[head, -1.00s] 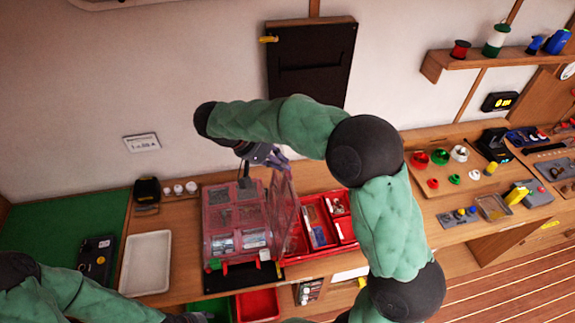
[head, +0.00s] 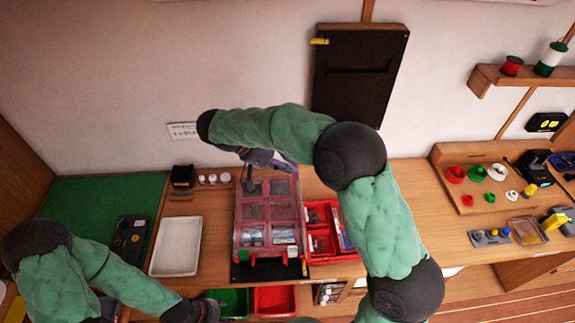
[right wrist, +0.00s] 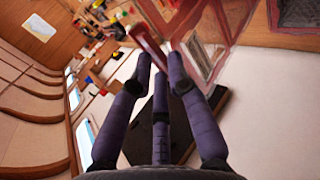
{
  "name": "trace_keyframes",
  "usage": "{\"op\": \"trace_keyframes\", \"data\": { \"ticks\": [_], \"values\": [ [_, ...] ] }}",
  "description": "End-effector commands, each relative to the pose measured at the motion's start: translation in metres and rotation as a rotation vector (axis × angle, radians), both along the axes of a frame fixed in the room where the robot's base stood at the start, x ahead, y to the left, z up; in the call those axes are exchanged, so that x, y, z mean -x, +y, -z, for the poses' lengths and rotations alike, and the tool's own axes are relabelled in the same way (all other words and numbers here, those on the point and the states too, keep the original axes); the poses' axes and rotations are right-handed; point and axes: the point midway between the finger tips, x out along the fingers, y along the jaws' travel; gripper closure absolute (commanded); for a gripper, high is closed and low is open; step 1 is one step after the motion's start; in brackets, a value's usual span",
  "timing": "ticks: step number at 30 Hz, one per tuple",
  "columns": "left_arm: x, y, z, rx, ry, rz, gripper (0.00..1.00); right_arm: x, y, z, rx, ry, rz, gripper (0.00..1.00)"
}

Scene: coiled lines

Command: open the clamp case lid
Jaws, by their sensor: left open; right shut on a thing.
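The clamp case (head: 238,222), red and clear with several compartments of small parts, sits on the bench in the head view. My right gripper (head: 282,162) is at its far right corner, partly hidden by my own arm. In the right wrist view its purple fingers (right wrist: 160,85) are closed on the red edge of the clear clamp case lid (right wrist: 207,62). My left gripper (head: 212,308) is open and empty, low in front of the bench, partly shown.
A red tray (head: 322,258) of parts lies right of the case. A white tray (head: 176,246) and a green mat (head: 80,190) are to the left. Green (head: 234,302) and red (head: 275,301) bins are below the front edge. A dark panel (head: 358,75) hangs behind.

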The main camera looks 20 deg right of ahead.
Motion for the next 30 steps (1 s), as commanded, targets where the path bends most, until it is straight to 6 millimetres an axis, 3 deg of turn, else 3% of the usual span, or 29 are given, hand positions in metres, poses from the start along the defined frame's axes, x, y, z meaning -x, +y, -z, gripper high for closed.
{"op": "trace_keyframes", "data": {
  "ticks": [1,3,4,5,6,30],
  "values": [
    [0.0,0.0,0.0024,0.0,0.0,0.0,0.49,0.008,0.004,0.0254,-0.01,0.044,-0.002,1.0],
    [0.0,0.0,0.0024,0.0,0.0,0.0,0.49,0.008,0.004,0.0254,-0.01,0.044,-0.002,1.0],
    [0.0,0.0,0.0024,0.0,0.0,0.0,0.49,0.008,0.004,0.0254,-0.01,0.044,-0.002,0.74],
    [0.0,0.0,0.0024,0.0,0.0,0.0,0.49,0.008,0.004,0.0254,-0.01,0.044,-0.003,0.65],
    [0.0,0.0,0.0024,0.0,0.0,0.0,0.49,0.008,0.004,0.0254,-0.01,0.044,-0.004,0.64],
    [-0.0002,0.0,0.0023,0.0,0.0,0.0,0.49,0.0076,0.0052,0.0241,-0.01,0.045,-0.005,0.64]
  ]
}}
